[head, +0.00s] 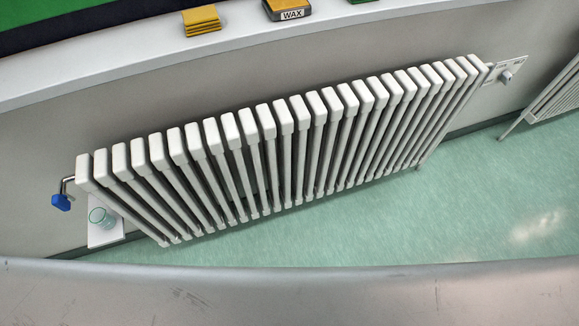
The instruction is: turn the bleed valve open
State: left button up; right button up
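A white column radiator (280,150) runs along the wall below a ledge, across the middle of the head view. A valve with a blue handle (62,202) sits at the radiator's upper left end, on a short bent metal pipe (66,185). Which way the handle is turned I cannot tell. A small greenish clear cup (102,218) stands on a white shelf (106,237) below and right of the blue handle. A small grey knob (506,76) on a plate shows at the radiator's far right end. Neither of my grippers is in view.
The ledge (120,72) above the radiator holds yellow cloths (201,20) and a tin labelled WAX (287,9). A white slatted rack (555,100) stands at the right. Green floor (400,225) is clear in front. A grey curved surface (290,292) crosses the bottom.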

aim_at(60, 201)
jog(key=u, duration=1.95)
